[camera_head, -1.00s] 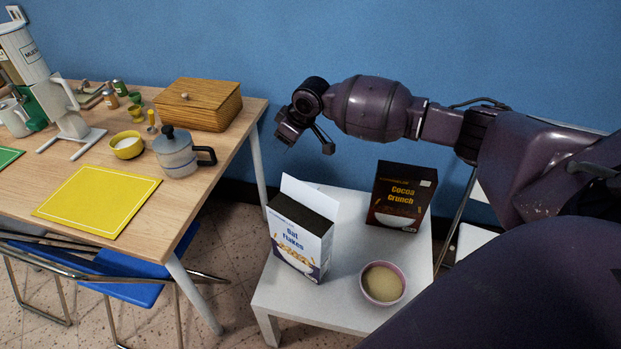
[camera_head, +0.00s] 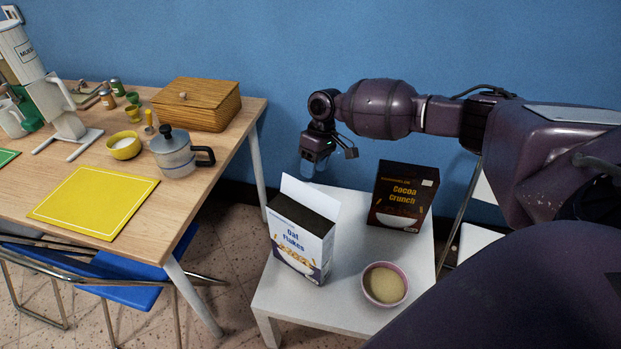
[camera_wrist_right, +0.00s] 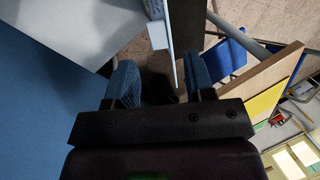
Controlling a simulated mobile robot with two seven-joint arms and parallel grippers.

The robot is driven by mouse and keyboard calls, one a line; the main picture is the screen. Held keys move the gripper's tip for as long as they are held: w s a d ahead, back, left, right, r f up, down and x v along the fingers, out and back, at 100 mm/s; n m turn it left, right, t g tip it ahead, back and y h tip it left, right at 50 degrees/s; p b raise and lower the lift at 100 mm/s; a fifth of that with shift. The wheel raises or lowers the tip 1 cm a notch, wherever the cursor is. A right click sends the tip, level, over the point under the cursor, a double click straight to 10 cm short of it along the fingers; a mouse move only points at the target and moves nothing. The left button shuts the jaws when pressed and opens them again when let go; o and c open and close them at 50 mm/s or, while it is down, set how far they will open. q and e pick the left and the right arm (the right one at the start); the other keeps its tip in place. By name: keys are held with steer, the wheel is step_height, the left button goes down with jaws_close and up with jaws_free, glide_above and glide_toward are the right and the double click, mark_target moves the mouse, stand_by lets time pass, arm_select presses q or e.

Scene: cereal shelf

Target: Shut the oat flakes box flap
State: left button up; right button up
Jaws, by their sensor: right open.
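The oat flakes box (camera_head: 300,245) stands upright on the white small table, its top open. Its white flap (camera_head: 312,194) stands up along the back edge of the opening. My right gripper (camera_head: 312,168) is open and empty, pointing down just above and behind the flap. In the right wrist view, its two blue finger pads (camera_wrist_right: 161,82) are spread apart. The pale thin edge of the flap (camera_wrist_right: 172,62) shows in line with the gap between them, closer to the right-hand pad. I cannot tell whether it touches. My left gripper is not in view.
The cocoa crunch box (camera_head: 402,197) and a pink-rimmed bowl (camera_head: 385,285) share the white table (camera_head: 345,318) to the right. A wooden table (camera_head: 185,225) with a wooden bread box (camera_head: 197,104) and moka pot (camera_head: 175,155) stands left. The blue wall is close behind.

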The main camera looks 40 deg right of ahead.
mark_target(311, 184)
steer(key=shift+x, duration=1.85)
